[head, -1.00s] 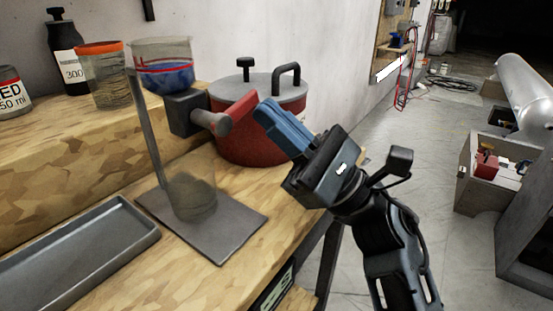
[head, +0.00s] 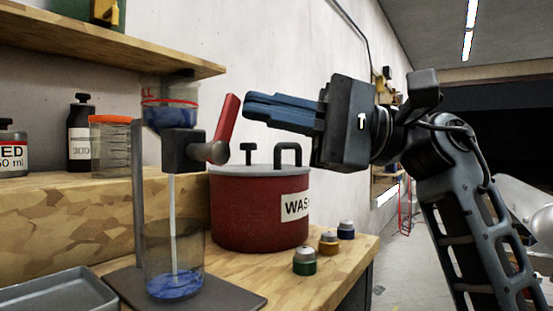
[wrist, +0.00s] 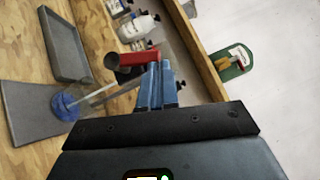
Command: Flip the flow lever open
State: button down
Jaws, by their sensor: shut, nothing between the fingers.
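The red flow lever (head: 227,118) stands tilted steeply upward from the grey valve block (head: 183,150), under a clear funnel (head: 170,108) holding blue liquid. A pale stream runs from the valve down into the clear beaker (head: 173,262), which has blue at its bottom. My gripper (head: 247,107) is shut and empty, its blue fingertips just right of the lever's upper part; I cannot tell whether they touch. In the wrist view the red lever (wrist: 138,58) lies just beyond the blue fingertips (wrist: 160,66), and blue liquid shows in the beaker (wrist: 66,106).
A red pot (head: 258,220) with a grey lid stands behind the valve, below my gripper. Several small capped jars (head: 328,243) sit on the bench's right. A grey tray (head: 50,294) lies at front left. A wooden shelf (head: 110,48) overhangs the upper left.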

jog(key=shift+s+a+r+n+h+b, duration=0.35)
jog(key=shift+n+h+b, duration=0.15)
jog(key=shift+n+h, duration=0.2)
jog(key=shift+s+a+r+n+h+b, duration=0.2)
jog(key=shift+s+r+n+h+b, duration=0.15)
jog(key=shift+n+h+b, duration=0.35)
